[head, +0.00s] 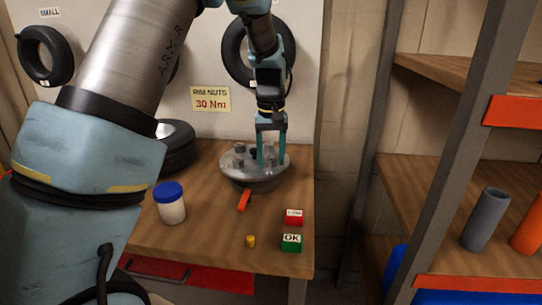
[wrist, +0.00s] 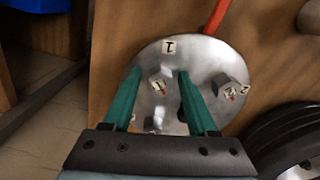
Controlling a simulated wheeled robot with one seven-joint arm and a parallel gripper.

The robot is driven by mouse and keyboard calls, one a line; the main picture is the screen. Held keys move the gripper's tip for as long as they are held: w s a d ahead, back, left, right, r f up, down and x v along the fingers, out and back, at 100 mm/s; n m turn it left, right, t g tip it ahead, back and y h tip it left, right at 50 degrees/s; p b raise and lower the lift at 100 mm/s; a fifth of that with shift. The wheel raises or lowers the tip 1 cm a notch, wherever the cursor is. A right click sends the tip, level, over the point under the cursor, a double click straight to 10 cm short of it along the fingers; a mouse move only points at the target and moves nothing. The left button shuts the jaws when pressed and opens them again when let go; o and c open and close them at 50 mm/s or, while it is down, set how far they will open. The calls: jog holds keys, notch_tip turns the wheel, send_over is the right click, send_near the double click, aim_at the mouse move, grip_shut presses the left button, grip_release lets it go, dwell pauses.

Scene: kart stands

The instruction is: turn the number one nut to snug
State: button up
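A round metal rim (head: 238,169) lies on the wooden bench, with several grey nuts standing on it. In the wrist view the rim (wrist: 205,62) carries a printed 1 near its edge. The nut tagged 1 (wrist: 158,84) is just below that print, between my two teal fingertips, with a visible gap on each side. A nut tagged 2 (wrist: 231,88) stands to the right, outside the fingers. My gripper (head: 271,157) points down over the rim and is open; it also shows in the wrist view (wrist: 159,74). My fingers partly hide the other nuts.
An orange handle (head: 244,201) sticks out from the rim's front. A blue-lidded jar (head: 171,204), a small yellow piece (head: 251,241), a red block (head: 294,218) and a green OK block (head: 291,243) stand nearby. Tyres (head: 176,148) lie at left; shelving stands right.

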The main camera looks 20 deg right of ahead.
grip_shut()
jog(key=shift+m, duration=0.3)
dwell(0.3)
jog(key=m, duration=0.4)
jog(key=shift+w+a+m, duration=0.15)
jog(key=shift+m, duration=0.15)
jog(key=m, duration=0.4)
jog(key=m+p, duration=0.1)
jog(key=m, duration=0.3)
jog(key=shift+w+r, duration=0.1)
jog(key=shift+w, duration=0.05)
jog(key=m+p, duration=0.1)
jog(key=m, duration=0.2)
jog(key=shift+m, duration=0.4)
jog(key=m+p, duration=0.2)
jog(key=m, duration=0.2)
jog(key=shift+w, duration=0.15)
jog(key=shift+m+p, duration=0.85)
jog(key=shift+m, duration=0.75)
